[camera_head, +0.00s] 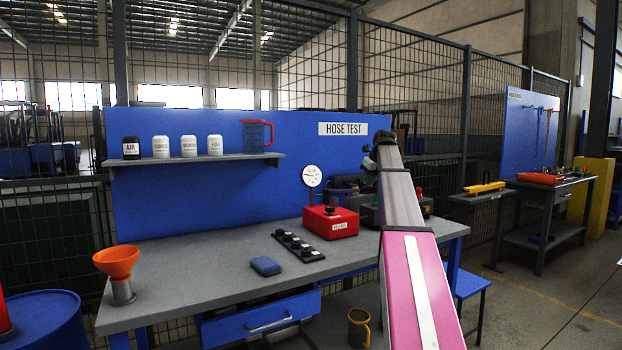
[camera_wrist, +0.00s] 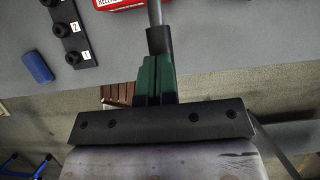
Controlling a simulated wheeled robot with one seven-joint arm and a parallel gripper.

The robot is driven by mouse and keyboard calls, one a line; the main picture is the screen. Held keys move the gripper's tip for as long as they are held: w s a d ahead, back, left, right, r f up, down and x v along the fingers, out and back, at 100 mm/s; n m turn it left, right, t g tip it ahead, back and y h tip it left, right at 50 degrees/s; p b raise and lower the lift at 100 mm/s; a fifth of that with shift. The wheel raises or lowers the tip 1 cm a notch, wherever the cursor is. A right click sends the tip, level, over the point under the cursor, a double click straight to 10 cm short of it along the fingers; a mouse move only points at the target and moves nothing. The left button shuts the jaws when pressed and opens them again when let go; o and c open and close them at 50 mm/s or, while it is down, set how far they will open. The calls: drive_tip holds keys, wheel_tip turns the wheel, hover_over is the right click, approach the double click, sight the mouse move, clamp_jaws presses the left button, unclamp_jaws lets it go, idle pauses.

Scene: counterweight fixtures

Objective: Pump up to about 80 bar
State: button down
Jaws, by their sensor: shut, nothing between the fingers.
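A round white pressure gauge (camera_head: 312,176) stands at the back of the grey bench, behind the red box (camera_head: 331,222). Its reading is too small to tell. In the wrist view a grey rod with a dark grip (camera_wrist: 158,41) meets the tips of my gripper (camera_wrist: 157,62). My gripper has green fingers, shut with nothing between them. I cannot tell whether the fingertips touch the grip or only line up with it. The red box also shows at the top of the wrist view (camera_wrist: 118,3). In the head view my arm hides part of the dark equipment (camera_head: 367,208) right of the red box.
A black strip of knobs (camera_head: 298,245) and a blue cloth-like block (camera_head: 266,266) lie on the bench (camera_head: 200,286). An orange funnel (camera_head: 117,262) stands at the left end. The bench's left front is clear.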

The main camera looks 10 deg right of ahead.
drive_tip(key=shift+f, duration=3.45)
wheel_tip(320, 180, up, 10)
drive_tip(key=shift+r, duration=0.15)
